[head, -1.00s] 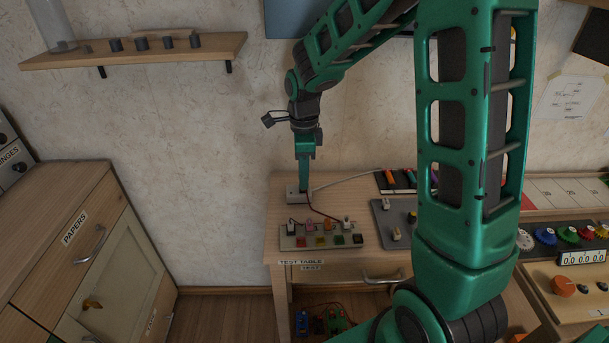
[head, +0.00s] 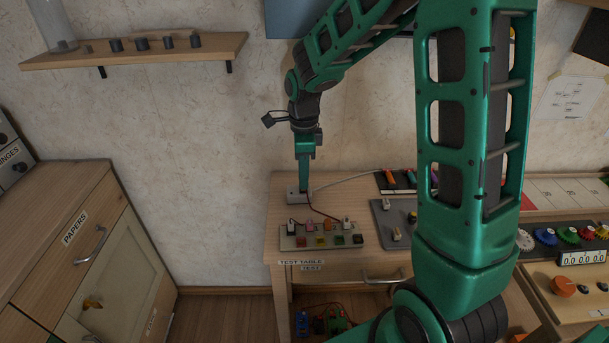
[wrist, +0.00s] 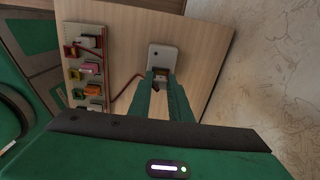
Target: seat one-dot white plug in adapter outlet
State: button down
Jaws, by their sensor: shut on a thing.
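My gripper (head: 304,188) points down at the back left of the test table and is shut on a small plug. In the wrist view its fingertips (wrist: 161,80) meet over the near edge of the pale adapter (wrist: 163,52). The plug (wrist: 160,72) is mostly hidden between the fingers, so I cannot see its dots or how deep it sits. A dark red cord (wrist: 121,92) runs from it towards the power strip (wrist: 72,60). The adapter also shows in the head view (head: 292,197).
The power strip (head: 290,243) in front of the adapter carries several coloured and white plugs. A grey plate (head: 382,216) with small pale parts lies to its right. A pale cable (head: 345,181) runs right from the adapter. The wall (head: 225,150) stands close behind.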

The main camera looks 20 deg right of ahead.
jog(key=shift+f, duration=0.55)
jog(key=c, duration=1.6)
grip_release()
jog(key=shift+o, duration=0.2)
jog(key=shift+w+r, duration=0.15)
jog(key=shift+r, duration=1.2)
jog(key=shift+w+r, duration=0.1)
jog(key=shift+r, duration=1.2)
jog(key=shift+s+f, duration=0.1)
